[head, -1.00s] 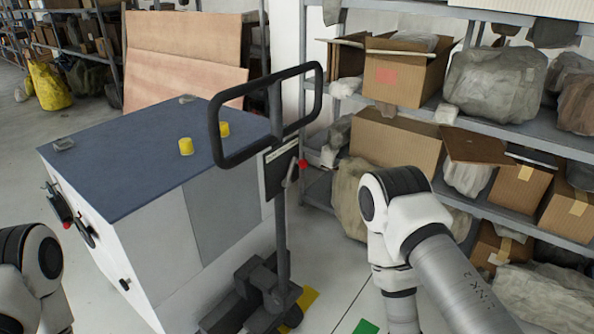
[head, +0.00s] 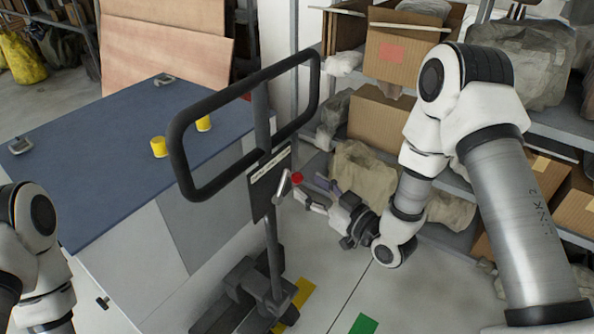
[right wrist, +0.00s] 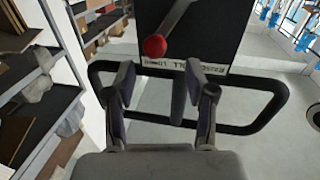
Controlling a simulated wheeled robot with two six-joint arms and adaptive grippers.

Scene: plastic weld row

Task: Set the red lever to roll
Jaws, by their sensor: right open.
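The red lever has a round red knob (head: 297,178) on a grey metal arm (head: 283,187). It sits on a black plate (head: 263,194) with a white label strip, on the mast below a black looped handle (head: 183,150). My right gripper (head: 314,192) is open just right of the knob, fingers pointing at it. In the right wrist view the knob (right wrist: 154,47) is ahead of the open fingers (right wrist: 166,90), towards the left finger, with nothing between them. The label lettering is upside down there and too small to read fully. My left gripper is out of view; only my left arm shows.
A blue-topped cabinet (head: 90,165) with yellow caps (head: 159,147) stands left of the mast. Shelves with cardboard boxes (head: 400,55) and wrapped bundles stand behind and right of my right arm. The dark wheeled base (head: 240,298) is on the floor, near yellow and green floor marks.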

